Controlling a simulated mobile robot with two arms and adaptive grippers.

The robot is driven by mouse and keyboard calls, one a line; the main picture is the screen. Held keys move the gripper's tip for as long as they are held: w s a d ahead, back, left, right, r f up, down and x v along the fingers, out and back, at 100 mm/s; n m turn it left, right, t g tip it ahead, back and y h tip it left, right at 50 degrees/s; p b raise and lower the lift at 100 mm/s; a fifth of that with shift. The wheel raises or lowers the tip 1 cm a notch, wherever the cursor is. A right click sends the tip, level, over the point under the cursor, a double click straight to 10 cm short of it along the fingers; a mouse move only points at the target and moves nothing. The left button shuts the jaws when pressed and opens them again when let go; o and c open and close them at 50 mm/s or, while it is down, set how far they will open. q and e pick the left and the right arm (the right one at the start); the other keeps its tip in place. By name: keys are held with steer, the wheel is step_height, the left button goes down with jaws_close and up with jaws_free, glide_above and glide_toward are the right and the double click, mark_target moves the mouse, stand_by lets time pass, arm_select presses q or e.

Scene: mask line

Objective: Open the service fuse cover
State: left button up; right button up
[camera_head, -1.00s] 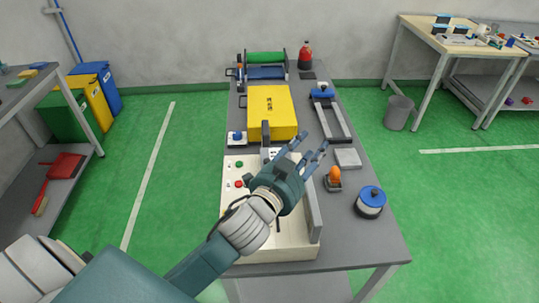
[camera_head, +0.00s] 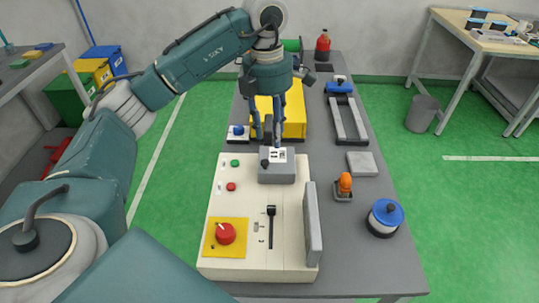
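A small grey box (camera_head: 277,174) with a white label and a black knob sits at the far end of the cream control panel (camera_head: 240,195). It is the likeliest service fuse cover, but the label is too small to read. It looks closed. My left gripper (camera_head: 267,138) points down at the far side of this box. Its fingers stand apart, with a dark upright part seen between them. I cannot tell whether they touch the box. My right gripper is not in view.
The panel has a red knob on a yellow plate (camera_head: 240,240), a black lever (camera_head: 271,226) and an upright grey plate (camera_head: 313,225) at its right. A yellow box (camera_head: 294,116) stands behind. An orange part (camera_head: 345,183) and a blue-topped drum (camera_head: 385,217) stand right.

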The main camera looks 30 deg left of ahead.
mark_target(265, 162)
arm_select(q)
steer(key=shift+y, duration=0.3)
steer(key=f, duration=0.3)
steer(key=a+f+p, duration=0.1)
steer(key=f, duration=0.2)
steer(key=f+p, duration=0.1)
steer(key=f, duration=0.2)
steer(key=shift+s+a+f, duration=0.15)
steer(key=shift+s+a, duration=0.2)
steer(key=shift+a, duration=0.05)
steer(key=shift+f, duration=0.35)
jaws_close()
